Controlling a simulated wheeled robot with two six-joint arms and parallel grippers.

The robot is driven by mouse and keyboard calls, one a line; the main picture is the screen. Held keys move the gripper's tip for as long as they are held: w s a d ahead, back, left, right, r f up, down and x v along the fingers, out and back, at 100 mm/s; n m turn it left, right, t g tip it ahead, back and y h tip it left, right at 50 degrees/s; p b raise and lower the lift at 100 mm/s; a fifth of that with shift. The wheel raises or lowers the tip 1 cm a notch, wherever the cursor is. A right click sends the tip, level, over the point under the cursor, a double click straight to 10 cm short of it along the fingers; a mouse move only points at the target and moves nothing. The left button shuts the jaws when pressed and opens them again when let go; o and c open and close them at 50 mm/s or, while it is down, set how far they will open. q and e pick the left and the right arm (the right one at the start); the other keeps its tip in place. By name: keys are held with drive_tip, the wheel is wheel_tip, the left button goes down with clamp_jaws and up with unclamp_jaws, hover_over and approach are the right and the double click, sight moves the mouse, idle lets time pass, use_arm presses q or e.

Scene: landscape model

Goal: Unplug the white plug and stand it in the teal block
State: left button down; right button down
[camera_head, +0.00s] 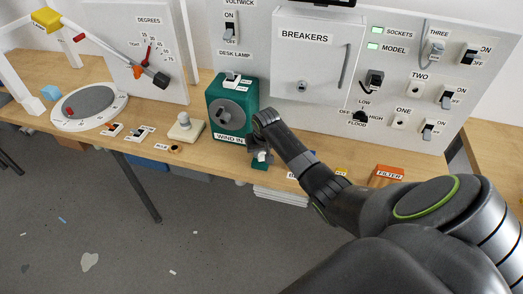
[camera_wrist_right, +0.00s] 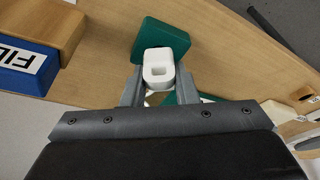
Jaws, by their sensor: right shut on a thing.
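The white plug (camera_head: 262,157) is held in my right gripper (camera_head: 260,148), low over the bench's front edge. In the right wrist view, the plug (camera_wrist_right: 151,75) sits between the two fingers of my right gripper (camera_wrist_right: 160,88), which are shut on it. The teal block (camera_head: 259,166) is just below the plug and mostly hidden by it and the gripper. In the right wrist view, the teal block (camera_wrist_right: 150,33) lies directly behind the plug. I cannot tell whether the plug is in the block or only above it. My left gripper is not in view.
The green wind-in box (camera_head: 247,95) stands close behind my right gripper. A cream knob block (camera_head: 186,128) is to its left. The orange filter block (camera_head: 387,175) is to the right, beyond my forearm. The breaker panel (camera_head: 312,78) with sockets rises behind the bench (camera_head: 60,75).

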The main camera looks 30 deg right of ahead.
drive_tip(key=shift+f, duration=0.8)
drive_tip(key=c, duration=1.1)
unclamp_jaws()
drive_tip(key=shift+o, duration=0.2)
drive_tip(key=shift+r, duration=0.1)
drive_tip(key=b+v, duration=0.1)
drive_tip(key=v, duration=1.6)
drive_tip(key=shift+r, duration=0.2)
drive_tip(key=shift+s+f, duration=0.1)
